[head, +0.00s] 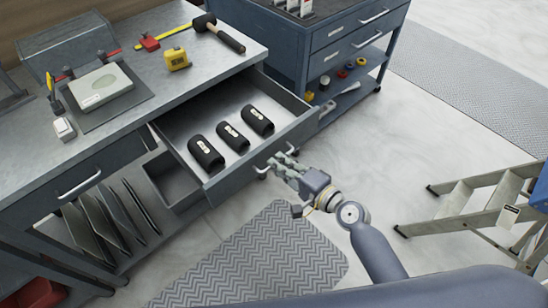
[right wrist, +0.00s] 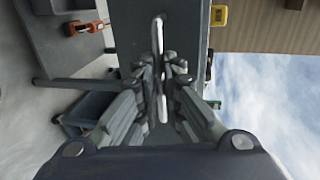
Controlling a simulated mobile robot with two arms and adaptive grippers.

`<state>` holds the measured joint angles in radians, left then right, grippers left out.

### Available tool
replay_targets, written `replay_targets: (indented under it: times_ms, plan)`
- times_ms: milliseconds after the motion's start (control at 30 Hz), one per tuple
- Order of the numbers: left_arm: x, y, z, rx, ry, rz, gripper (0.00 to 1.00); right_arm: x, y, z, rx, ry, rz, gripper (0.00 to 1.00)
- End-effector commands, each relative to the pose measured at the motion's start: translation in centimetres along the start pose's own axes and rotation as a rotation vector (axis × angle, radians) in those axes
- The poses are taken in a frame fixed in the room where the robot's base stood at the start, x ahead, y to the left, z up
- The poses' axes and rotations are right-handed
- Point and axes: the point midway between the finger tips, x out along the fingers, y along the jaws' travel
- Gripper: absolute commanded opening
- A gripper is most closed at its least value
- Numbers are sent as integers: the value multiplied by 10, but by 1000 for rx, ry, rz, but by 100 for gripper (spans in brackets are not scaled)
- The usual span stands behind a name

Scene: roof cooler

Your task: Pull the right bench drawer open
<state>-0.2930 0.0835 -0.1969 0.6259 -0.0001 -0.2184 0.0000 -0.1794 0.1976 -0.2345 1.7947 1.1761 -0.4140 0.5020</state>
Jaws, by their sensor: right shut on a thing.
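The right bench drawer (head: 232,168) stands well out from the bench in the head view, with several black cylinders with pale labels, such as one (head: 257,121), lying inside. My right gripper (head: 284,164) is at the drawer's front, shut on its bar handle. In the right wrist view the pale handle (right wrist: 160,70) runs between the fingers of the gripper (right wrist: 161,85). The fingers hide part of the handle in the head view. My left gripper is not in view.
The left bench drawer (head: 75,185) is shut. The bench top (head: 205,62) carries a mallet (head: 222,35), a yellow tape measure (head: 177,59) and a switch plate. A blue tool cart (head: 300,55) stands behind at the right, and a stepladder (head: 480,210) stands on the floor at the right.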

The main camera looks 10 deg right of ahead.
Motion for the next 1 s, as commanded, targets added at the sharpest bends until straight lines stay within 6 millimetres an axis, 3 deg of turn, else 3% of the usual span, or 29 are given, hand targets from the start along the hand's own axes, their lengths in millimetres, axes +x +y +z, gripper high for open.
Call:
replay_targets:
  times_ms: [200, 400, 433, 500, 833, 1000]
  plan:
    - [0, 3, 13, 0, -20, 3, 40, -2, 1, 0, 0, -1, 0, 0]
    - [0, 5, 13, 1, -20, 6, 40, -2, 1, 0, 0, -1, 0, 0]
    - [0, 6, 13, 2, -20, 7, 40, -2, 1, 0, 0, -1, 0, 14]
    - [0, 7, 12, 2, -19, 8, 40, -2, 1, 0, 0, 0, 0, 28]
    - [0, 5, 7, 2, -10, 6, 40, -3, 0, 0, 0, 0, 0, 28]
    - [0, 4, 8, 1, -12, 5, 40, -19, 2, -1, -2, 1, 3, 28]
